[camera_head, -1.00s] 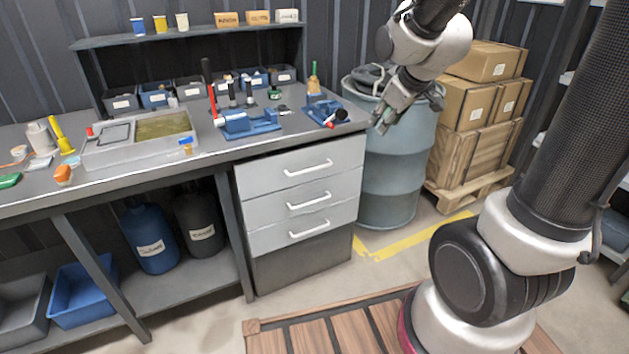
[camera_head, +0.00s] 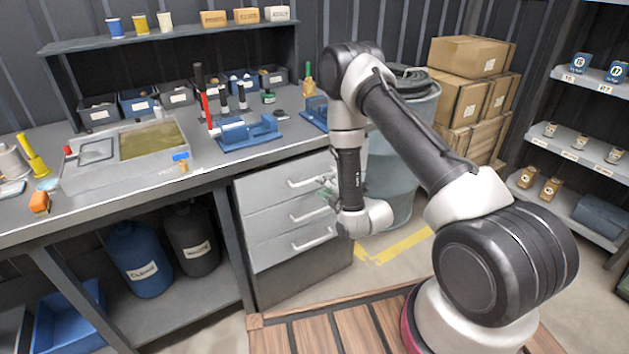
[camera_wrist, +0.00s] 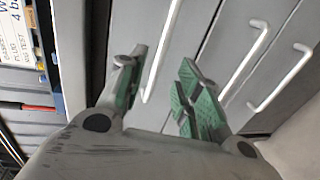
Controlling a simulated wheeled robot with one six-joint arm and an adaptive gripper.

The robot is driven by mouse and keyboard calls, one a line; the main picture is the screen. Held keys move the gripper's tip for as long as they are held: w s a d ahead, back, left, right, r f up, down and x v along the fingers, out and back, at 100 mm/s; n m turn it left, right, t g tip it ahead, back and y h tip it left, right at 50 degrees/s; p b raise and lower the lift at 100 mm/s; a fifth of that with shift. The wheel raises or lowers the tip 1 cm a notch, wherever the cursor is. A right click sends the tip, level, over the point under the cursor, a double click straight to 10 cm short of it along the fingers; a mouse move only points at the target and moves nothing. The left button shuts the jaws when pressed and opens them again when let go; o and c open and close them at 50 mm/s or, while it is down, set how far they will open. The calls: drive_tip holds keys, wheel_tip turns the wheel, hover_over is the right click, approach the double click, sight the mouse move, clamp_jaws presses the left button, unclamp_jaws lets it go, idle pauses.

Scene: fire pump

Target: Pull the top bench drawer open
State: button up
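The grey bench cabinet has three stacked drawers, all looking shut. The top drawer (camera_head: 262,192) has a white bar handle (camera_head: 302,183), and the handle's right end is hidden behind my gripper (camera_head: 328,190). In the wrist view, my gripper (camera_wrist: 158,80) is open, its green-padded fingers apart. The top drawer's handle (camera_wrist: 163,45) shows between the two fingers, closer to the left one. I cannot tell whether either finger touches it. The middle handle (camera_wrist: 245,62) and the bottom handle (camera_wrist: 284,78) lie to the right, outside the fingers.
The bench top (camera_head: 215,158) above carries a blue vise (camera_head: 250,132), tools and a tray. A blue-grey drum (camera_head: 405,150) stands right of the cabinet. A wooden slatted platform (camera_head: 330,325) lies on the floor in front. Shelves (camera_head: 580,150) stand at the right.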

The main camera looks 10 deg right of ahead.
drive_tip(key=x, duration=0.7)
drive_tip(key=shift+w+a, duration=0.1)
drive_tip(key=shift+w, duration=0.1)
drive_tip(key=shift+c, duration=0.4)
clamp_jaws()
